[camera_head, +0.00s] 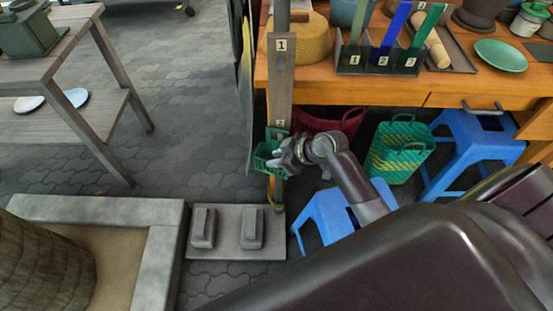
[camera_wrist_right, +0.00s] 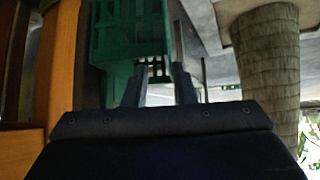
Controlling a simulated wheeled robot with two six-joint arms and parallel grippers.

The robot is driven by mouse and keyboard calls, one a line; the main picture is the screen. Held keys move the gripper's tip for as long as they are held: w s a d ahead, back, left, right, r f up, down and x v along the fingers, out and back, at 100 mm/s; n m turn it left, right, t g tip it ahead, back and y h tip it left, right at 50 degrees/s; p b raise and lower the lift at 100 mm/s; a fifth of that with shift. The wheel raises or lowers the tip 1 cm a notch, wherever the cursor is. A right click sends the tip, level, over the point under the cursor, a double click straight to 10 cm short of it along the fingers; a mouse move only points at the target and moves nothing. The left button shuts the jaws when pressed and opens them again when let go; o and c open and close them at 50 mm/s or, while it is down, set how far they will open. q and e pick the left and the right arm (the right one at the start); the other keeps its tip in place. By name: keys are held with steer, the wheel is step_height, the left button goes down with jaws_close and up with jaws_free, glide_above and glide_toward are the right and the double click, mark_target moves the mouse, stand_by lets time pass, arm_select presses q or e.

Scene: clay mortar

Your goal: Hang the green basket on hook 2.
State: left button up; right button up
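A small green basket (camera_head: 264,156) is off the ground beside the upright post (camera_head: 281,85), close to its lower number label (camera_head: 280,122). That label is too small to read surely; no hook can be made out. The basket's green lattice (camera_wrist_right: 128,32) fills the upper left of the right wrist view. My right gripper (camera_head: 281,156) is at the basket. In the wrist view its two fingers (camera_wrist_right: 158,72) are apart, with a toothed green edge between their tips; whether they press on it is unclear. My left gripper is not in view.
The post stands on a grey base (camera_head: 222,246) with two blocks. A wooden table (camera_head: 400,88) is right of it, with a red basket (camera_head: 325,122), a larger green woven basket (camera_head: 392,158) and blue stools (camera_head: 476,140) around it. A stone planter edge (camera_head: 100,210) lies left.

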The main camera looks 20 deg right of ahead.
steer(key=shift+o, duration=1.2)
steer(key=shift+w+d+f, duration=0.1)
steer(key=shift+w, duration=0.1)
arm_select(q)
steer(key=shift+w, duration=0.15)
arm_select(e)
steer(key=shift+s, duration=0.1)
steer(key=shift+s+r, duration=0.2)
steer(key=shift+r, duration=0.05)
steer(key=p+v, duration=0.1)
steer(key=v, duration=0.3)
steer(key=shift+s+d+r, duration=0.15)
steer(key=shift+d+r, duration=0.05)
steer(key=shift+r, duration=0.05)
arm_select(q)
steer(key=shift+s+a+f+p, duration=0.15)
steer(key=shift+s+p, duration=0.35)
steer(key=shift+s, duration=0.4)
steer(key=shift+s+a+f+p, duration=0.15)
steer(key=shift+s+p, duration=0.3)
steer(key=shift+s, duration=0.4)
arm_select(e)
steer(key=v, duration=1.2)
steer(key=shift+d, duration=0.2)
